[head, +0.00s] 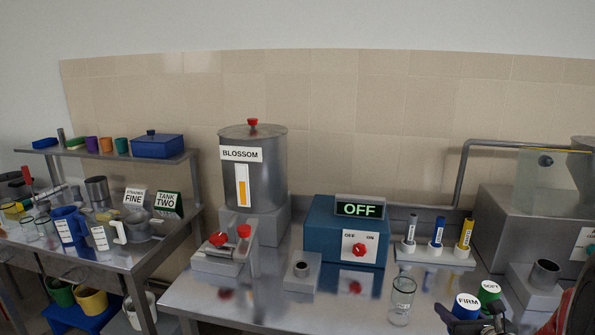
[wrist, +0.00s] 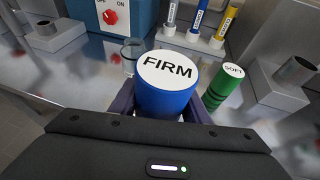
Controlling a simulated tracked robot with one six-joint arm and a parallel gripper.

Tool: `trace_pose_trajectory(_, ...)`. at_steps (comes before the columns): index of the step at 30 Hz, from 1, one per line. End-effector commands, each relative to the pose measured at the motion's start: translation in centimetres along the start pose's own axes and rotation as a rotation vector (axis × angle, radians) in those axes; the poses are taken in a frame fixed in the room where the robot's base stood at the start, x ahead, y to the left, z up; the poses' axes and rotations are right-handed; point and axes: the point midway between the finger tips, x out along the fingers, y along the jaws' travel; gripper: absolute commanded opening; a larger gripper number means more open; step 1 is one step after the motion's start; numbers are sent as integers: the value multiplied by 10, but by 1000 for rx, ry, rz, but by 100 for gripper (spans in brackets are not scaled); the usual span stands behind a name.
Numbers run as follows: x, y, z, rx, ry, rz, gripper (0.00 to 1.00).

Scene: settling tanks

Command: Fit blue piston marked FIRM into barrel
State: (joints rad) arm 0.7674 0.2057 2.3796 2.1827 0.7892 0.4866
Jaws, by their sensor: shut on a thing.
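The blue piston (wrist: 168,100), with FIRM on its white top, is upright between the purple fingers of my gripper (wrist: 160,110), which is shut on it. It also shows at the lower right of the head view (head: 467,304). Whether its base touches the bench is hidden. A green piston (wrist: 226,85) marked SOFT stands close to its right, also in the head view (head: 489,292). I cannot tell which holder is the barrel: a short metal tube in a block (head: 301,270) at the middle, a wider metal tube (head: 545,273) at right, or a clear cylinder (head: 402,300).
A blue box (head: 330,230) reads OFF and has a red knob. Beside it a white rack (head: 435,256) holds grey, blue and yellow tubes. A BLOSSOM tank (head: 252,180) stands behind. The bench (head: 340,315) is clear at front centre. A cluttered side table (head: 80,262) is at left.

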Motion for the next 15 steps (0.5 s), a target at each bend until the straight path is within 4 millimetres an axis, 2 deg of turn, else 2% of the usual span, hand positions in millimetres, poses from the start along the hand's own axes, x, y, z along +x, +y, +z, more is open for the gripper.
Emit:
trace_pose_trajectory(6,18,57,2,-22,0,55,14)
trace_pose_trajectory(15,33,137,1,-58,0,142,14)
